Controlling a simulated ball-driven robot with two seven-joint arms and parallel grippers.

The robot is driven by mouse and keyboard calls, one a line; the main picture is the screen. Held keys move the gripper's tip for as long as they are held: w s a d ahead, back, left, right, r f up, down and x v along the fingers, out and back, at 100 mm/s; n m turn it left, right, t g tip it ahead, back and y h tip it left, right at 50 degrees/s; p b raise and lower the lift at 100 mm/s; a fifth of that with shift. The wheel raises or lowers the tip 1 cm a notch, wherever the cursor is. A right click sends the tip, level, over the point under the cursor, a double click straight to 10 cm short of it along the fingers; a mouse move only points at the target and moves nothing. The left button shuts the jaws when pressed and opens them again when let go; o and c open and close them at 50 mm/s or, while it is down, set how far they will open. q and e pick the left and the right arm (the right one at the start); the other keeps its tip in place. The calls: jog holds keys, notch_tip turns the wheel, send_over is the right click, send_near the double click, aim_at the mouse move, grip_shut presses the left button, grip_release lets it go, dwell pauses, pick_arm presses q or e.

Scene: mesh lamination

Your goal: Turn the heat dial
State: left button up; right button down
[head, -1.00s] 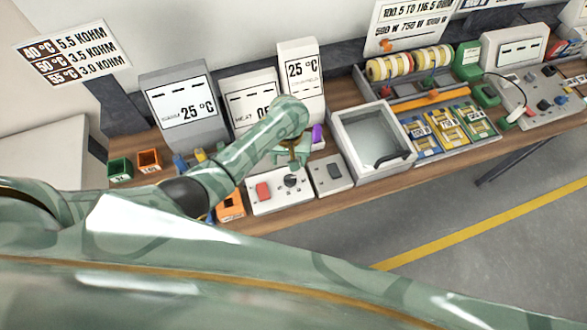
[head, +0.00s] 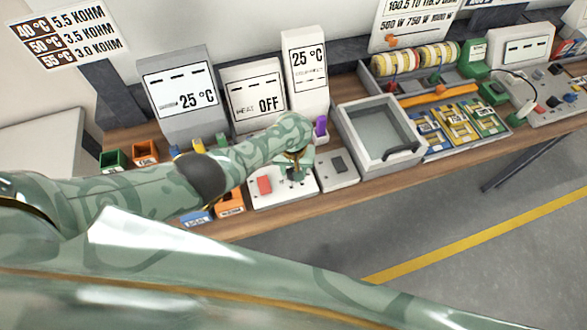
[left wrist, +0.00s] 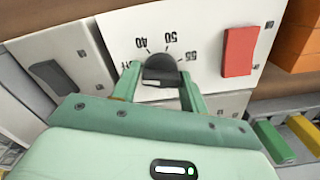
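The heat dial is a black round knob (left wrist: 160,70) with a pale mark, on a white panel (left wrist: 205,20) with markings including 40, 50 and 55. My left gripper (left wrist: 161,75) has its two green fingers on either side of the dial, close to its edges. I cannot tell whether they touch it. In the head view my left gripper (head: 294,172) is over the white panel (head: 267,199) and largely hides the dial. The heat display (head: 256,99) reads OFF. My right gripper is not in view.
A red switch (head: 265,184) is beside the dial on the panel. Two displays (head: 182,96) (head: 306,72) read 25 °C. Small coloured bins (head: 145,151) are at the left.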

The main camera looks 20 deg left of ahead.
pick_arm(q)
jog(key=c, duration=0.4)
jog(key=shift+c, duration=0.2)
jog(key=shift+s, duration=0.1)
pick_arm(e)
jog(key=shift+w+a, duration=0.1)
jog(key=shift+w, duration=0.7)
pick_arm(q)
jog(key=shift+m, duration=0.4)
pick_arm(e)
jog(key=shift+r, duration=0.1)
pick_arm(q)
jog(key=m, duration=0.2)
jog(key=shift+m+p, duration=0.4)
jog(key=m, duration=0.4)
jog(key=shift+m, duration=0.3)
jog(key=m, duration=0.6)
jog(key=shift+p, duration=0.35)
jog(key=m, duration=0.5)
jog(key=shift+m, duration=0.3)
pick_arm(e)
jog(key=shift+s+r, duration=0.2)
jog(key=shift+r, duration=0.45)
